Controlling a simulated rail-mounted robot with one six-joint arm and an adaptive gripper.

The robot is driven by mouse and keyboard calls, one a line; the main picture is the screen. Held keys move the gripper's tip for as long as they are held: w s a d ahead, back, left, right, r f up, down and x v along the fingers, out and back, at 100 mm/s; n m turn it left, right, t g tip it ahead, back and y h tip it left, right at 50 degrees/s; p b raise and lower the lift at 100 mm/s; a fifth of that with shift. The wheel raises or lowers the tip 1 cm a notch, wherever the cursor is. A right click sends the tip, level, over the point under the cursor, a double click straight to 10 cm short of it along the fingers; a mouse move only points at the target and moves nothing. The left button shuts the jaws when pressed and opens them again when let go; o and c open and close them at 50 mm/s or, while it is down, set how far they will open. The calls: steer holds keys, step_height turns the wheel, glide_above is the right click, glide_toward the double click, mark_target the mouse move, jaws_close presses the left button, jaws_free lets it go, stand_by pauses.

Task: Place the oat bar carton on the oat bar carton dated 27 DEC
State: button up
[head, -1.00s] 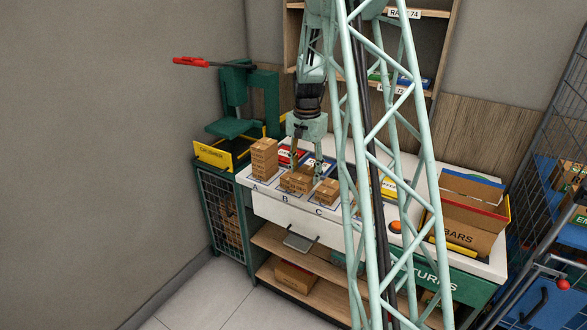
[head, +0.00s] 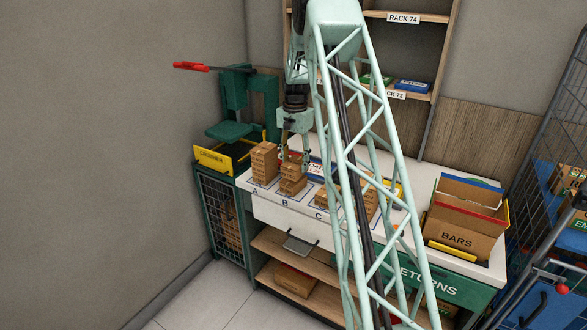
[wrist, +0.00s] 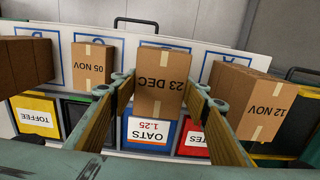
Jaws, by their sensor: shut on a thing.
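My gripper (head: 293,160) is above spot B on the white counter. In the wrist view its fingers (wrist: 160,88) stand on either side of a brown oat bar carton (wrist: 162,92) marked 23 DEC, and it is shut on this carton. In the head view the held carton (head: 293,170) appears just over another carton (head: 292,187) at B; I cannot tell whether they touch. No 27 DEC date is readable. A carton marked 05 NOV (wrist: 92,62) is at C. A carton marked 12 NOV (wrist: 264,92) tops the stack at A.
The A stack (head: 264,162) stands close left of my gripper. More cartons (wrist: 25,62) stand beyond C, partly behind my truss in the head view. Behind are OATS (wrist: 150,132) and TOFFEE (wrist: 36,117) bins. An open BARS box (head: 462,225) is at right.

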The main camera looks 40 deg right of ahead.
mark_target(294, 160)
steer(key=shift+w+d, duration=0.25)
steer(key=shift+w, duration=0.35)
steer(key=shift+w, duration=0.1)
steer(key=shift+w+d, duration=0.15)
steer(key=shift+w, duration=0.05)
steer(key=shift+f, duration=1.8)
steer(key=shift+f, duration=0.1)
steer(key=o, duration=1)
steer(key=shift+c, duration=0.2)
steer(key=shift+r, duration=6.1)
